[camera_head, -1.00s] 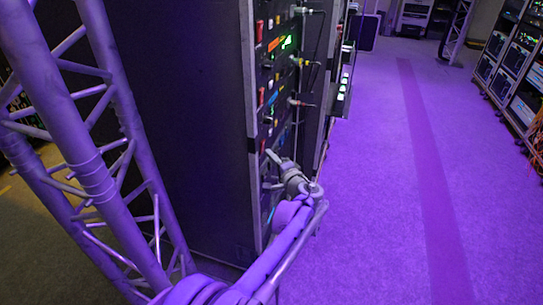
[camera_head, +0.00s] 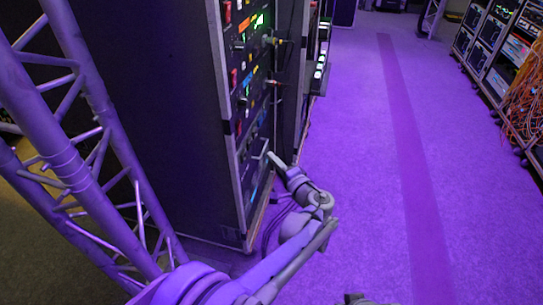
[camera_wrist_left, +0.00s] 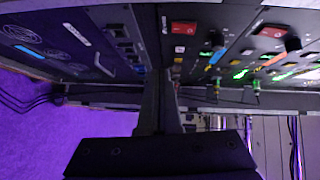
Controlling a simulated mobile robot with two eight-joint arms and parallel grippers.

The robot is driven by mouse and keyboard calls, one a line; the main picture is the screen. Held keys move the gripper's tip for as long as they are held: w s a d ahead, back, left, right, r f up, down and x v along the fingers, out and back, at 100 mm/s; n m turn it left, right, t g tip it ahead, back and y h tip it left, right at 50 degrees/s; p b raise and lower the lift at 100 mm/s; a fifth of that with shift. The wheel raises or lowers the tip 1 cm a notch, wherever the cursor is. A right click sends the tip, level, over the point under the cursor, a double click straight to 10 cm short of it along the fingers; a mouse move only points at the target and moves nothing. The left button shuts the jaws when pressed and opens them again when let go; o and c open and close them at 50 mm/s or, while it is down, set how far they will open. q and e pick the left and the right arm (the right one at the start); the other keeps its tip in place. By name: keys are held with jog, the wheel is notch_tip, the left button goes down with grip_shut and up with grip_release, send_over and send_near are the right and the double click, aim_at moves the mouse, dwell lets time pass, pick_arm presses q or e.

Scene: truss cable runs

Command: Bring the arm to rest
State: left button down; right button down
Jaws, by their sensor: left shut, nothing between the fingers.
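My left arm comes in from the bottom of the head view, and its gripper (camera_head: 274,158) is beside the lower front of a tall black equipment rack (camera_head: 172,110). The fingers are shut with nothing between them. In the left wrist view the shut gripper (camera_wrist_left: 160,82) points toward the rack's panels (camera_wrist_left: 200,45), which carry red switches, knobs and lit green indicators. In the head view the fingertips are close to the rack face; I cannot tell whether they touch it. My right gripper is not in view.
A truss tower (camera_head: 75,165) stands at the left, near my arm. Racks with orange cables (camera_head: 525,100) line the right side. Plugged-in connectors (camera_head: 272,82) stick out of the black rack's front. The purple-lit floor (camera_head: 350,160) between the racks is clear, with a darker strip along it.

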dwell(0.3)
